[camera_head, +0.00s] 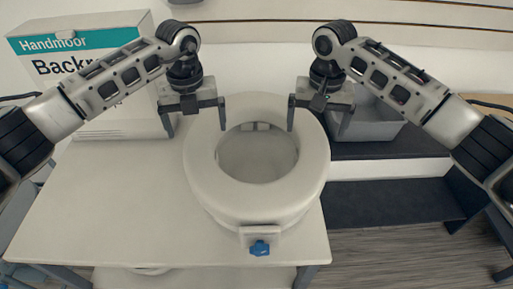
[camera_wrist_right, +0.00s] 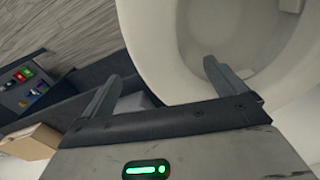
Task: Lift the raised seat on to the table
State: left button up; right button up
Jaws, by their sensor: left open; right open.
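The raised seat (camera_head: 262,199) is a thick white ring with a wide central opening and a bracket with a blue knob (camera_head: 260,248) at its front. It appears to rest on the white table (camera_head: 110,205), close to the table's right edge. My left gripper (camera_head: 196,127) is open at the seat's back left, one finger outside the ring and one by the opening. My right gripper (camera_head: 317,127) is open at the back right in the same way. In the right wrist view the seat's white rim (camera_wrist_right: 165,45) passes between the open fingers (camera_wrist_right: 163,85); contact is unclear.
A large white and teal box (camera_head: 85,75) stands at the table's back left. A grey bin (camera_head: 375,122) sits on a dark shelf (camera_head: 400,143) to the right, behind my right arm. The table's left and front left are clear.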

aim_at(200, 140)
pick_arm(q)
notch_tip(200, 140, down, 8)
jog(key=shift+f, duration=0.2)
pick_arm(e)
notch_tip(200, 140, down, 8)
jog(key=shift+f, duration=0.2)
pick_arm(q)
jog(key=c, duration=1.8)
pick_arm(e)
jog(key=c, duration=1.8)
pick_arm(q)
jog(key=shift+o, duration=0.2)
jog(key=shift+r, duration=0.1)
pick_arm(e)
jog(key=shift+r, duration=0.1)
